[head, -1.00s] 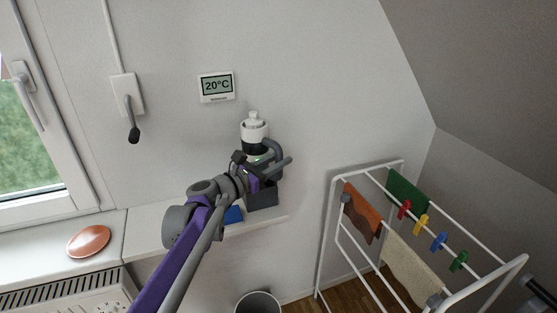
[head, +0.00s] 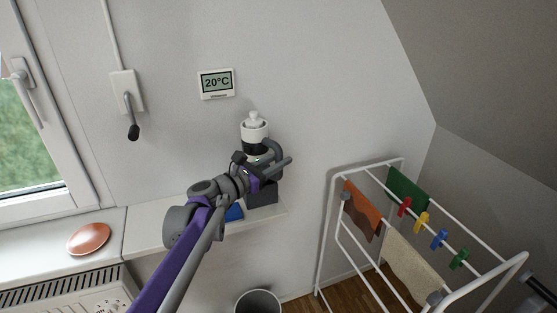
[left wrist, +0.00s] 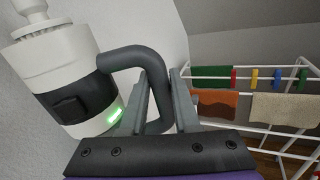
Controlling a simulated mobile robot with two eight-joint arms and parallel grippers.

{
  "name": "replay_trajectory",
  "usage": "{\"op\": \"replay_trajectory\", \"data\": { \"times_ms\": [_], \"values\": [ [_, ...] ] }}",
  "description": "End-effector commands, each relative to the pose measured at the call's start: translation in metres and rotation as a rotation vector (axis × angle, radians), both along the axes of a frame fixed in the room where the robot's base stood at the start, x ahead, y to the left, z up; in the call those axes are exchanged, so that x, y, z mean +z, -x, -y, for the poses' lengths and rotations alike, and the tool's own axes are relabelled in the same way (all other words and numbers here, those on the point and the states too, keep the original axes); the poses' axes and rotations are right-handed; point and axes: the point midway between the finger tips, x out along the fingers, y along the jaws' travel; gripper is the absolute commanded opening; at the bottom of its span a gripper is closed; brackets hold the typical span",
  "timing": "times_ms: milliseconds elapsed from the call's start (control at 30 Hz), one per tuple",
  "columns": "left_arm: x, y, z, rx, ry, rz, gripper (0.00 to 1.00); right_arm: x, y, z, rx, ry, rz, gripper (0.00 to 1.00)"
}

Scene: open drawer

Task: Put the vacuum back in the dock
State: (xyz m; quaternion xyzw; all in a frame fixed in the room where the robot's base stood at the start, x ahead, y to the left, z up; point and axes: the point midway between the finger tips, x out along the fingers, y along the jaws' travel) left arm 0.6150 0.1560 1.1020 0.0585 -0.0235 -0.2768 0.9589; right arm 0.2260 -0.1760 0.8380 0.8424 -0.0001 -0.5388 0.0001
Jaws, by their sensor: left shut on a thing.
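The vacuum (head: 254,131), white on top with a black band and a grey looped handle (head: 273,149), stands upright above the shelf by the wall. It fills the left of the left wrist view (left wrist: 75,92), where a green light glows low on its body. The dark grey dock (head: 263,196) sits on the shelf directly below it. My left gripper (head: 274,168) is shut on the handle, which passes between its fingers in the left wrist view (left wrist: 169,105). My gripper hides the vacuum's lower end, so I cannot tell whether it touches the dock. My right gripper is not seen.
A blue item (head: 234,212) lies on the white shelf (head: 160,232), left of the dock. A drying rack (head: 328,235) with cloths and pegs stands at right. A bin (head: 258,301) is below. A thermostat (head: 217,83) hangs on the wall. An orange dish (head: 88,239) is at left.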

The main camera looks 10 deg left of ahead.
Motion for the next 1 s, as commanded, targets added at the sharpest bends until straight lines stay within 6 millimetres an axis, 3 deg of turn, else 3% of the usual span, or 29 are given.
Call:
{"op": "replay_trajectory", "data": {
  "times_ms": [200,233,433,767,1000],
  "values": [
    [0.001,0.0,0.0,0.0,0.0,0.001,0.0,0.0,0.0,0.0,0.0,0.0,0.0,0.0],
    [0.001,0.0,0.0,0.0,0.0,0.001,0.31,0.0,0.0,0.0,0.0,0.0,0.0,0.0],
    [0.001,0.0,0.0,0.0,0.0,0.001,0.64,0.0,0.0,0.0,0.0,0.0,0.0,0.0],
    [-0.001,0.002,-0.002,0.001,0.0,-0.001,0.64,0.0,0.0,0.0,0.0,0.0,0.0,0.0],
    [-0.001,0.034,-0.023,0.005,-0.002,0.0,0.64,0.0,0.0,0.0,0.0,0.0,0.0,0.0]
  ]
}}
